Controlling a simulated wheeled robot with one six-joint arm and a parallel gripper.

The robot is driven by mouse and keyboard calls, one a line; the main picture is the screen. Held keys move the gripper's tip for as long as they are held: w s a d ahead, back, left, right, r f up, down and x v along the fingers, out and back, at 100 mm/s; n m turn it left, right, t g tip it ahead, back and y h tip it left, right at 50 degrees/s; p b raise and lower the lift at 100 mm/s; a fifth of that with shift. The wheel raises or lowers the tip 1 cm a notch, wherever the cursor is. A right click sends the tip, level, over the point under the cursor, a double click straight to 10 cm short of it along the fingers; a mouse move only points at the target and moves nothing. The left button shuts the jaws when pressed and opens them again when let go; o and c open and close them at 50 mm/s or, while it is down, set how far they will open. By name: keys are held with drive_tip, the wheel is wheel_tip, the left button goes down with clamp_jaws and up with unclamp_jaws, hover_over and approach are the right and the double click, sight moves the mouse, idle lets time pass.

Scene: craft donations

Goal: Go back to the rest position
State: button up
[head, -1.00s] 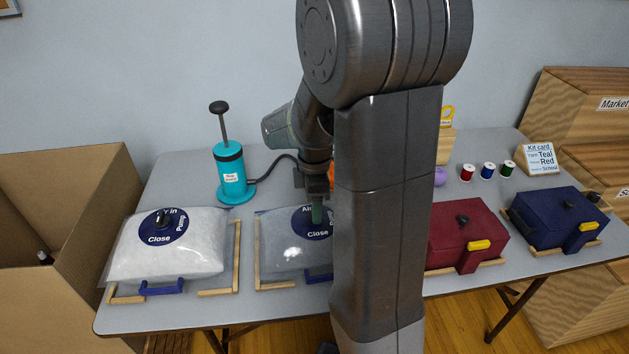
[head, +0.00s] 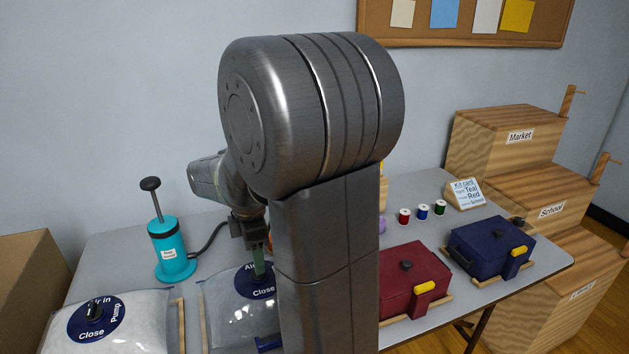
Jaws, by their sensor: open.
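My gripper (head: 259,268) points down over the second, clear vacuum bag (head: 226,313), close above the dark blue round dial marked "Air" and "Close" (head: 262,287). Its fingers are partly in view; I cannot tell whether they touch the dial. Nothing shows held in them. My own arm stands in the middle of the head view and hides the right part of that bag and part of the table behind it.
A fuller white bag (head: 138,314) lies at the left, with a teal pump (head: 174,255) behind it. A red case (head: 412,275), a blue case (head: 492,245), thread spools (head: 423,210) and a kit card (head: 467,193) are at the right. Labelled wooden steps (head: 513,150) stand beyond the table (head: 395,185).

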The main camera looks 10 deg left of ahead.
drive_tip(key=shift+f, duration=3)
drive_tip(key=shift+d, duration=0.1)
